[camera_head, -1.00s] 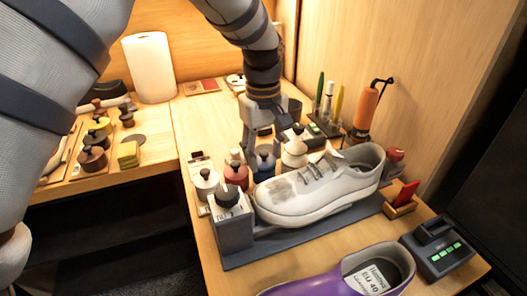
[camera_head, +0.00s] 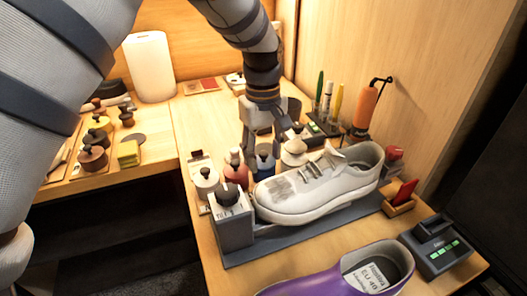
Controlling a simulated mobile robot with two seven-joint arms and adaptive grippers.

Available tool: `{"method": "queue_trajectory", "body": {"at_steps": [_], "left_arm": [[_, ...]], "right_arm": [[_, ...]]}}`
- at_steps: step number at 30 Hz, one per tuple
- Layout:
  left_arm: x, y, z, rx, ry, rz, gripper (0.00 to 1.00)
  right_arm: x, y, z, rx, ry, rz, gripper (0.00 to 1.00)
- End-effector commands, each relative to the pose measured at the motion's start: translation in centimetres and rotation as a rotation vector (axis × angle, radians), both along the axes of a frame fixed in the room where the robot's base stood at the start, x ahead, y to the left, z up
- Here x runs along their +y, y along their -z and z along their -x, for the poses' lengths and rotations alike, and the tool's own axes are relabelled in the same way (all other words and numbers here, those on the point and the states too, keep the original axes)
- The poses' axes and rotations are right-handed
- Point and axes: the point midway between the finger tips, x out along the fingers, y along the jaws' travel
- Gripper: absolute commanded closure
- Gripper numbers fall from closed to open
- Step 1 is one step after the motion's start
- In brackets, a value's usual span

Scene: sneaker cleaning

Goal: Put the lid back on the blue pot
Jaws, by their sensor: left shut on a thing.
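The blue pot (camera_head: 264,163) stands in a row of small pots behind the white sneaker, in the middle of the head view. My left gripper (camera_head: 266,141) reaches down from above over the blue pot, its fingers pointing down. It is shut on the pot's dark lid (camera_head: 264,150), which is small and partly hidden by the fingers. The lid is at the top of the blue pot; I cannot tell if it is seated or just above the rim. My right gripper is not in view.
A red pot (camera_head: 236,173) and white pots (camera_head: 206,181) (camera_head: 294,156) stand close on either side. The white sneaker (camera_head: 318,190) lies just in front on a grey stand (camera_head: 235,226). Upright pens (camera_head: 328,100) and an orange-handled tool (camera_head: 364,108) stand to the right.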

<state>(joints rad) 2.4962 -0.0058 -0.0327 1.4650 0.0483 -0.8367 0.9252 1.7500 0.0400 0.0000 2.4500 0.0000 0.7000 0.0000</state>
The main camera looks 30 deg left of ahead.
Motion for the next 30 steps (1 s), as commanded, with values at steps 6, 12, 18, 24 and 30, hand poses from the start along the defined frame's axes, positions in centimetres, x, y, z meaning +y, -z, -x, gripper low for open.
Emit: {"method": "queue_trajectory", "body": {"at_steps": [6, 12, 18, 24, 30], "left_arm": [[0.01, -0.09, -0.03, -0.001, 0.000, 0.000, 0.70], [0.02, -0.06, -0.01, -0.001, 0.000, 0.000, 0.49], [0.02, -0.06, -0.01, -0.001, 0.000, 0.000, 0.33], [0.00, -0.08, -0.04, -0.002, 0.000, 0.000, 0.19], [-0.03, -0.14, -0.10, -0.004, 0.000, 0.001, 0.14]], "right_arm": [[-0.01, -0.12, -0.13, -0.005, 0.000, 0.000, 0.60], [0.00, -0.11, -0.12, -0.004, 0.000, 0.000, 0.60], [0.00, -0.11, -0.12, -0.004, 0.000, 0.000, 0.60], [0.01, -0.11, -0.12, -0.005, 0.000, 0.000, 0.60], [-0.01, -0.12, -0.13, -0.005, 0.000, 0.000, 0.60]]}}
